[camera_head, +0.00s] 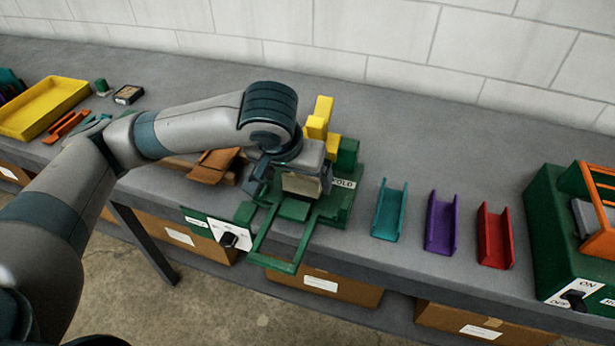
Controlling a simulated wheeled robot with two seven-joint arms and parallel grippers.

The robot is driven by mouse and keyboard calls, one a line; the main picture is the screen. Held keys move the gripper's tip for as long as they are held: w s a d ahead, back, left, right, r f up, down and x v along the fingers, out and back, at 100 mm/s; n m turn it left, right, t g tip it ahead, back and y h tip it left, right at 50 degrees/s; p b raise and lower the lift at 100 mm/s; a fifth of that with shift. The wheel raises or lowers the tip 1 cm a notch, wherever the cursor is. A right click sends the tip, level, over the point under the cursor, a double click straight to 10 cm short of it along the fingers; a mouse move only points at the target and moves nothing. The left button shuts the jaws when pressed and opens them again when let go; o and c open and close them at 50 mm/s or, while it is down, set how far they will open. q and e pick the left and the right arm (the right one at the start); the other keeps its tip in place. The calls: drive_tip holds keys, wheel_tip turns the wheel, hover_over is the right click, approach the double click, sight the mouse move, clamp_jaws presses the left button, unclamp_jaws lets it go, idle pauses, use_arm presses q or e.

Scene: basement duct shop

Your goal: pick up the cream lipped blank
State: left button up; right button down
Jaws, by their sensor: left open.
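The cream lipped blank (301,186) sits on the green folding machine (340,207), under my left gripper. My left gripper (293,186) points down over it and is open, with one finger to each side of the blank. The gripper body hides the upper part of the blank, and I cannot tell whether the fingers touch it. The machine has a yellow block (319,118) behind the gripper, a green frame handle (280,250) at the front and a switch panel (228,236) at its left. My right gripper is not in view.
Teal (388,212), purple (440,224) and red (494,238) channels stand to the right. A green machine with an orange frame (560,235) is at the far right. Brown pieces (213,166) lie left of the folder; a yellow tray (45,108) is at far left.

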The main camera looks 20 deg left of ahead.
sight(300, 181)
use_arm(q)
drive_tip(key=x, duration=0.1)
drive_tip(key=p+x, duration=0.1)
drive_tip(key=x, duration=0.1)
drive_tip(key=shift+w+a+f, duration=0.15)
drive_tip(key=shift+w+a, duration=0.05)
drive_tip(key=shift+w, duration=0.2)
drive_tip(key=shift+w+f, duration=0.3)
drive_tip(key=shift+f, duration=0.35)
drive_tip(key=shift+c, duration=0.7)
drive_tip(key=c, duration=1)
drive_tip(key=shift+r, duration=0.1)
drive_tip(key=shift+c, duration=0.2)
